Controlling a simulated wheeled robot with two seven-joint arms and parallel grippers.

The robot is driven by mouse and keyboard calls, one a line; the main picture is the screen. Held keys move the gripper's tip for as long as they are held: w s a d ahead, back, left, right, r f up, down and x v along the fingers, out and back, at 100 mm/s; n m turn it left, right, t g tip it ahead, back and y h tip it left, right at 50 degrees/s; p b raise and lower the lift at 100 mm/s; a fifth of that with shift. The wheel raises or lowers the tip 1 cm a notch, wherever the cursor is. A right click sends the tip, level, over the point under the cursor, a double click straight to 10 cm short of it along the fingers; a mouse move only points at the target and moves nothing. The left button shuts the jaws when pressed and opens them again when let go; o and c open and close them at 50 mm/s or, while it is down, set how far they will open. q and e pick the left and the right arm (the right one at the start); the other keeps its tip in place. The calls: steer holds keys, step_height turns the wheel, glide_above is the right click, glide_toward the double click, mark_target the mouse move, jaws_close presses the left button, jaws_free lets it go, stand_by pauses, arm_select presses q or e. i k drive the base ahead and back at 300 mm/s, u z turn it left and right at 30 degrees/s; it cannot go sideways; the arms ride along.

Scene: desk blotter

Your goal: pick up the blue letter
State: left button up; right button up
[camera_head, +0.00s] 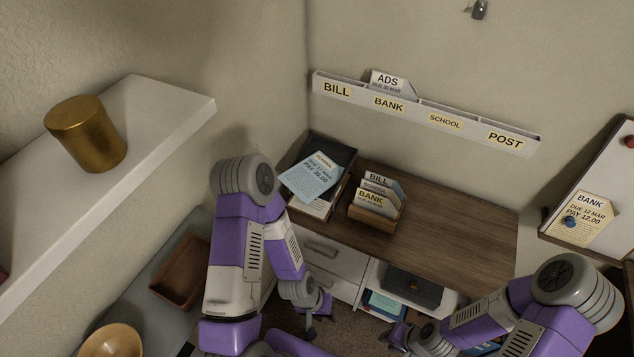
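The blue letter (313,178) lies tilted on top of the dark letter tray (342,179) at the back left of the desk. Its print reads "School", a due date and "Pay 30.00". A white paper (311,206) shows under it. My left gripper (318,322) hangs low in front of the desk's drawers, well below the letter and apart from it. Its fingers look spread and empty. My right gripper (391,341) is low in front of the open shelf, far from the letter. Its fingers are too small and partly hidden to read.
A wooden holder (373,216) with several letters stands right of the tray. The desk (460,235) is clear at right. A labelled wall rack (420,113) holds an "Ads" letter (390,83). A board (610,190) bears a Bank letter (584,219). A shelf (150,110) juts out at left.

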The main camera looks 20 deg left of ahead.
mark_target(313, 176)
steer(key=z, duration=1.7)
steer(key=i, duration=0.8)
steer(key=u, duration=3.9)
